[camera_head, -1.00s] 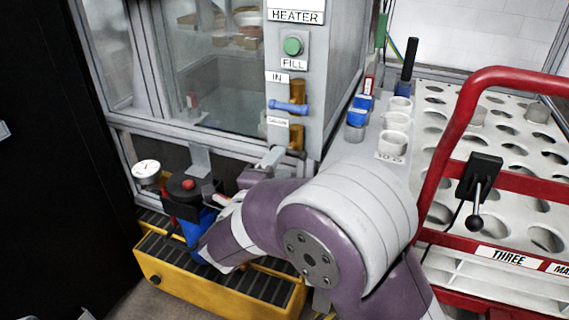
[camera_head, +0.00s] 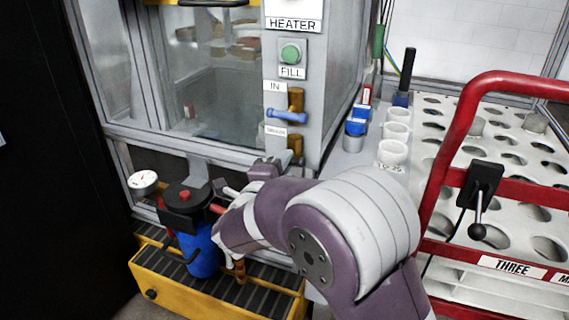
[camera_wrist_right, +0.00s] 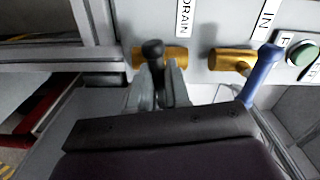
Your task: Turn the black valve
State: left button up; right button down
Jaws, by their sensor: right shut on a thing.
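The black valve handle (camera_wrist_right: 153,50) shows in the right wrist view, in front of a brass fitting (camera_wrist_right: 174,57) under the drain label. My right gripper (camera_wrist_right: 157,80) is shut on this handle, with its two fingers on either side of it and the rounded black end showing beyond them. In the head view my right gripper (camera_head: 267,168) is at the lower part of the grey panel, just below the lower brass fitting (camera_head: 296,144). There the black handle is hidden or too small to make out. My left gripper is not in view.
A blue valve handle (camera_head: 287,117) on another brass fitting is just above; it is close on the right in the wrist view (camera_wrist_right: 262,72). A blue filter (camera_head: 198,250) and a gauge (camera_head: 143,182) stand left. A red-framed rack (camera_head: 437,180) is on the right.

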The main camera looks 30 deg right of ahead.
jog(key=shift+n+p, duration=5.1)
jog(key=shift+p, duration=1.3)
jog(key=shift+f, duration=0.1)
jog(key=c, duration=1)
grip_release()
jog(key=shift+a, duration=0.1)
